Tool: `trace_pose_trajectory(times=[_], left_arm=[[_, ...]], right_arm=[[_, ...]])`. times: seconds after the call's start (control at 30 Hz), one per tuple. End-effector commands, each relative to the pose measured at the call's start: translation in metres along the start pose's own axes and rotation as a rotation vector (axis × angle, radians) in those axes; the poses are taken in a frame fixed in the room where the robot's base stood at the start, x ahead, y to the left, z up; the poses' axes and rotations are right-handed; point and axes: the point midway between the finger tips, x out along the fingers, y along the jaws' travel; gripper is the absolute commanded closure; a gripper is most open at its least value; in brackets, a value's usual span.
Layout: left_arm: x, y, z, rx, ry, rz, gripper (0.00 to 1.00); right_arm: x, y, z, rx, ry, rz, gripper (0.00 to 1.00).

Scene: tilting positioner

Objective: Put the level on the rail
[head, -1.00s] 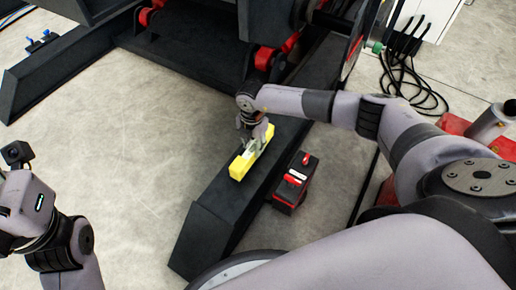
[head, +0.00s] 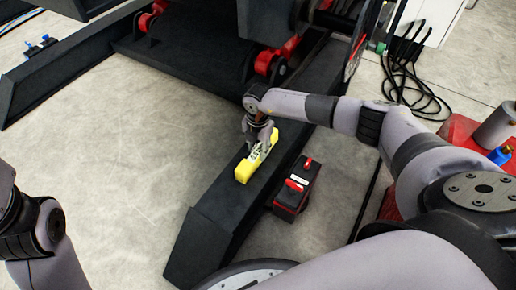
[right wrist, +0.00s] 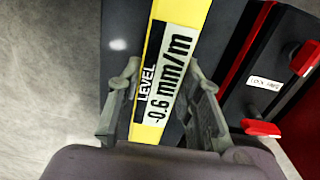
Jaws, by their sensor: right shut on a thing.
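The yellow level (head: 244,173) lies lengthwise along the dark rail (head: 206,222) in the head view. My right gripper (head: 257,152) is shut on the level's middle from above. In the right wrist view, the level (right wrist: 172,75) runs between the two fingers, and its label reads "LEVEL -0.6 mm/m". The rail's dark top (right wrist: 121,40) shows beneath it. I cannot tell whether the level touches the rail or hangs just above it. My left arm shows at the left edge of the head view, but its gripper is out of the picture.
A black and red box (head: 296,187) with red handles stands on the floor close to the rail's right side. It also shows in the right wrist view (right wrist: 268,75). Black cables (head: 408,82) lie at the upper right. The floor left of the rail is clear.

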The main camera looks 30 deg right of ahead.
Motion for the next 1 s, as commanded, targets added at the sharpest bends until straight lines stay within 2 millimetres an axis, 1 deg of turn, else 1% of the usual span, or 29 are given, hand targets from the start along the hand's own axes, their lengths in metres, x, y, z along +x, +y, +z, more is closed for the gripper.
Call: trace_pose_trajectory(times=[0.03, 0.3, 0.57, 0.63, 0.7, 0.8, 1.0], left_arm=[[0.000, 0.000, 0.000, 0.000, 0.002, 0.000, 0.47], [0.000, 0.000, 0.000, 0.000, 0.002, 0.000, 0.47], [0.000, 0.000, 0.000, -0.001, 0.002, 0.000, 0.47], [0.002, 0.000, 0.000, -0.001, 0.002, 0.000, 0.47], [0.006, -0.001, 0.000, -0.001, 0.004, 0.000, 0.47], [-0.003, -0.003, 0.006, -0.005, -0.044, -0.015, 0.47], [-0.013, -0.005, 0.010, -0.013, -0.101, -0.037, 0.47]], right_arm=[[0.001, 0.000, 0.000, 0.000, 0.000, 0.000, 0.65], [0.001, 0.000, 0.000, 0.000, 0.000, -0.001, 0.47], [0.000, 0.000, 0.000, 0.000, 0.000, -0.001, 0.47], [-0.002, 0.000, 0.000, 0.000, 0.000, 0.000, 0.47], [-0.010, 0.000, 0.000, 0.000, 0.000, 0.000, 0.47], [-0.026, 0.000, 0.001, 0.001, -0.001, 0.000, 0.47], [-0.060, 0.000, 0.000, 0.000, -0.001, 0.000, 0.47]])
